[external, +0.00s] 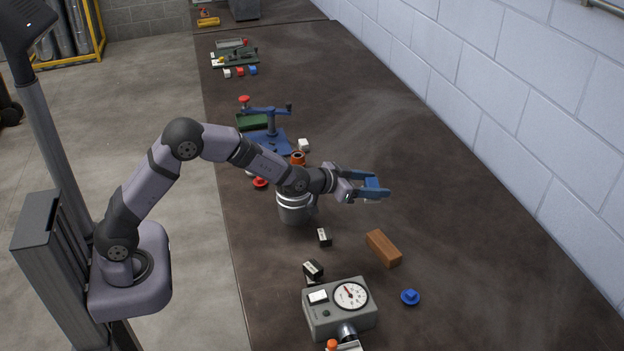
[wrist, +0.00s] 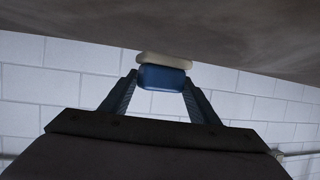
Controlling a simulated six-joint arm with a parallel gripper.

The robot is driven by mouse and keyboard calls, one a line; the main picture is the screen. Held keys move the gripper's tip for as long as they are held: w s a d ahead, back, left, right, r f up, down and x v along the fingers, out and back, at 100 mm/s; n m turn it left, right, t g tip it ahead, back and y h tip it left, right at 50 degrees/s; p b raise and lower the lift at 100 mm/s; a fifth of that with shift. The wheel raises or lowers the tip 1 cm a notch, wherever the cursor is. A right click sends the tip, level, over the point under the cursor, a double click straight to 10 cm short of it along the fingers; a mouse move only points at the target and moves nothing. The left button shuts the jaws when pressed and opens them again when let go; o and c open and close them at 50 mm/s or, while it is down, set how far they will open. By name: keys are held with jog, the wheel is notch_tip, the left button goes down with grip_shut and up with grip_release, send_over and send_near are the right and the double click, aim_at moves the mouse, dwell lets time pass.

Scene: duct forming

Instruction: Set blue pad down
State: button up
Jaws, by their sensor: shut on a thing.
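My gripper (external: 372,187) is stretched out over the dark bench, level and pointing right. It is shut on the blue pad (wrist: 162,77), which sits between the fingertips. In the wrist view a pale beige layer lies along one face of the pad. In the wrist view my gripper (wrist: 162,82) has one finger on each side of the pad. The pad is held in the air, apart from the bench top. In the external view the blue fingers and the pad are hard to tell apart.
Below lie a brown wooden block (external: 383,248), a blue knob (external: 410,297), a small black-and-white block (external: 324,237) and a grey gauge box (external: 322,316). A blue stand (external: 270,135) with a red-knobbed arm is farther back. The bench (external: 480,230) is clear to the right, up to the wall.

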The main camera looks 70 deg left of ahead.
aim_at(373, 183)
notch_tip(373, 183, up, 4)
jog(key=shift+r, duration=0.2)
jog(key=s+a+r+m+h+p, duration=0.1)
jog(key=s+a+m+h+p, duration=0.25)
jog(key=s+a, duration=0.45)
jog(key=s+d+f+m+g+h+p, duration=0.15)
jog(key=s+d+m+h+p, duration=0.35)
jog(key=s, duration=0.7)
jog(key=s+d+r+m+g+h+p, duration=0.1)
jog(key=s+d+m+g+h, duration=0.15)
jog(key=s+d, duration=0.7)
jog(key=shift+h, duration=0.3)
jog(key=shift+s+a+f, duration=0.4)
jog(key=shift+f, duration=1.55)
jog(key=shift+s+a+f, duration=0.4)
jog(key=shift+f, duration=1.5)
jog(key=shift+s+a+f, duration=0.4)
jog(key=shift+f, duration=1.55)
jog(key=shift+f, duration=0.1)
jog(key=shift+f, duration=2)
